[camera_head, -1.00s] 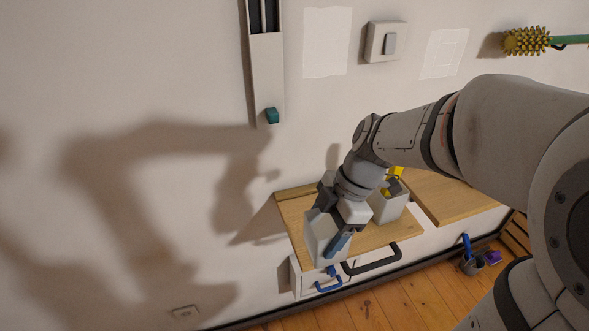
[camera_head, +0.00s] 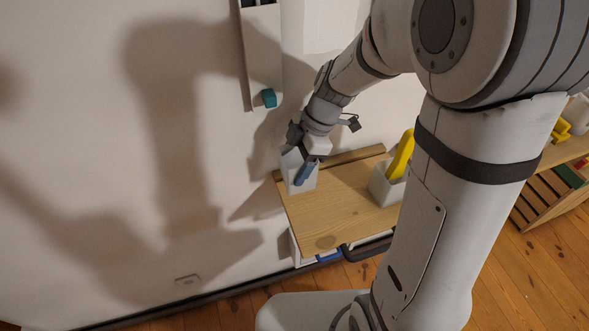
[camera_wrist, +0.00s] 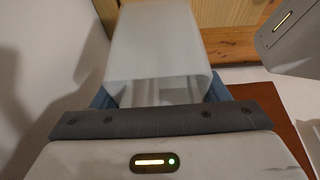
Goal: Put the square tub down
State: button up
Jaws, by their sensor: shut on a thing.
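The square tub (camera_head: 292,169) is pale grey-white and stands close to upright. It is at the back left end of the wooden top (camera_head: 335,215) in the head view. My gripper (camera_head: 306,173), with blue fingertips, is shut on it. I cannot tell whether its base touches the wood.
A second white tub (camera_head: 382,188) with a yellow thing (camera_head: 402,155) in it stands to the right on the same top. The wall is close at the left. The middle of the top is clear. A teal block (camera_head: 268,98) is on the wall above.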

notch_tip(320, 180, down, 4)
jog(key=shift+f+b, duration=0.25)
jog(key=shift+b, duration=0.55)
jog(key=shift+w+p, duration=0.15)
jog(key=shift+p, duration=0.25)
jog(key=shift+w+f, duration=0.15)
jog(key=shift+w, duration=0.05)
jog(key=shift+s, duration=0.15)
jog(key=o, duration=1.1)
jog(key=shift+c, duration=0.2)
